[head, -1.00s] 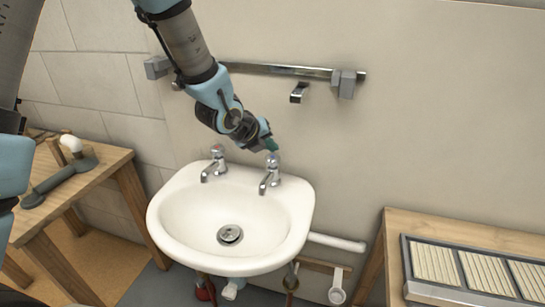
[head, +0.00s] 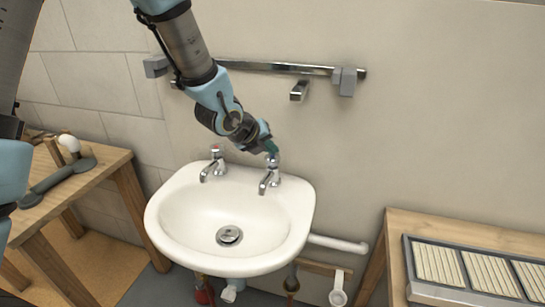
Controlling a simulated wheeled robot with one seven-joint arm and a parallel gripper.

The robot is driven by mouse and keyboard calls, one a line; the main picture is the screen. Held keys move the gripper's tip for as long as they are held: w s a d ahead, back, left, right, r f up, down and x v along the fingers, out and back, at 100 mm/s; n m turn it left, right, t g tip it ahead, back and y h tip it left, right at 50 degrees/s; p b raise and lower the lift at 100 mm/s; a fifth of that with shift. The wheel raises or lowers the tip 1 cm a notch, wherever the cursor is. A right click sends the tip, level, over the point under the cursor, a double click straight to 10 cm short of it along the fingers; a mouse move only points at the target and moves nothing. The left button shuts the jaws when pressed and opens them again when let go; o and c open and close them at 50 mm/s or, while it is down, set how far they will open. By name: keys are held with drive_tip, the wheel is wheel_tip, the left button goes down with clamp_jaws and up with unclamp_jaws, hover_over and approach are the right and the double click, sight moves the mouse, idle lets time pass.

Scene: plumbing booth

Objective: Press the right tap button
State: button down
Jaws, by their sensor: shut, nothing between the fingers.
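The right tap (head: 271,176) is chrome and stands upright on the back right rim of the white sink (head: 165,222). My gripper (head: 272,149) is shut and empty, with its green-tipped fingers at the top of the right tap. The fingertips cover the right tap's button, and I cannot tell whether they touch it or sit just above it. The left tap (head: 215,166) stands on the back left rim with its top in plain view, clear of my gripper.
A metal rail (head: 285,68) with grey brackets runs along the wall behind my arm. A wooden table (head: 95,181) stands at the left. A wooden bench (head: 440,223) with a slatted panel (head: 487,273) stands at the right. A white pipe (head: 338,243) sticks out beside the sink.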

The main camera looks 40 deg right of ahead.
sight(271, 158)
drive_tip(key=shift+f+b, duration=0.65)
drive_tip(key=shift+b, duration=0.1)
idle(0.6)
drive_tip(key=shift+r, duration=0.1)
drive_tip(key=shift+r+p, duration=0.65)
drive_tip(key=shift+r, duration=0.35)
drive_tip(key=shift+r+p, duration=1.5)
drive_tip(key=shift+r, duration=1)
